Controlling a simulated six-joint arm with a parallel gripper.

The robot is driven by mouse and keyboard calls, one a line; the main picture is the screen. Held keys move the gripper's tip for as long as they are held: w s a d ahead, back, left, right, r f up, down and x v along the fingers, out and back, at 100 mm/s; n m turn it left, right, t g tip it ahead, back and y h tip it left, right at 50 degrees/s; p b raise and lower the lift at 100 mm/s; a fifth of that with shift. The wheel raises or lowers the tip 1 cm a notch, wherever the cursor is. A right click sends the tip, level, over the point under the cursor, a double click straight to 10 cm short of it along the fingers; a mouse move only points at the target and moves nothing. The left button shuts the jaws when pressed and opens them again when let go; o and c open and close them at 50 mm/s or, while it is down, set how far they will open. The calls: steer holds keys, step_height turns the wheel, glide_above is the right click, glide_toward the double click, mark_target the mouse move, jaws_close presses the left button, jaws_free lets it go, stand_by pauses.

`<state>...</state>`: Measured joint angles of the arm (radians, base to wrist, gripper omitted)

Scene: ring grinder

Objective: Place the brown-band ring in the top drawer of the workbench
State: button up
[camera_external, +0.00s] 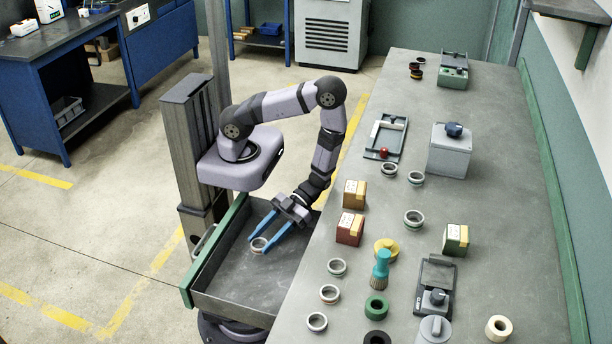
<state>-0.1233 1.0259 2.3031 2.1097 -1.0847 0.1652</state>
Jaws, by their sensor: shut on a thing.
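My gripper (265,240) reaches down from the arm into an open drawer (232,290) with a green front at the workbench's left side. Its two blue fingers are on either side of a small ring (259,245) with a brownish band, and it is shut on this ring. The ring is inside the drawer's outline, at or just above its floor; I cannot tell whether it touches. The workbench (470,200) has a grey top to the right of the drawer.
Several other rings, such as one (330,294) with a reddish band, stand on the bench. Small boxes, including a red one (350,229), stand near the bench's left edge. A teal brush (381,268) stands beside them. The drawer's floor around the ring is clear.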

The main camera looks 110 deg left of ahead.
steer(key=o, duration=1.1)
steer(key=shift+w+f, duration=0.1)
steer(key=shift+f, duration=0.3)
steer(key=shift+o, duration=0.2)
steer(key=shift+w+r+p, duration=0.15)
steer(key=shift+r+p, duration=0.2)
steer(key=shift+r, duration=0.4)
steer(key=v, duration=0.4)
steer(key=shift+w+a+b, duration=0.1)
steer(key=shift+a+b, duration=0.15)
steer(key=shift+b, duration=0.1)
step_height(320, 180, up, 8)
steer(key=shift+a+f, duration=0.15)
steer(key=shift+f, duration=0.1)
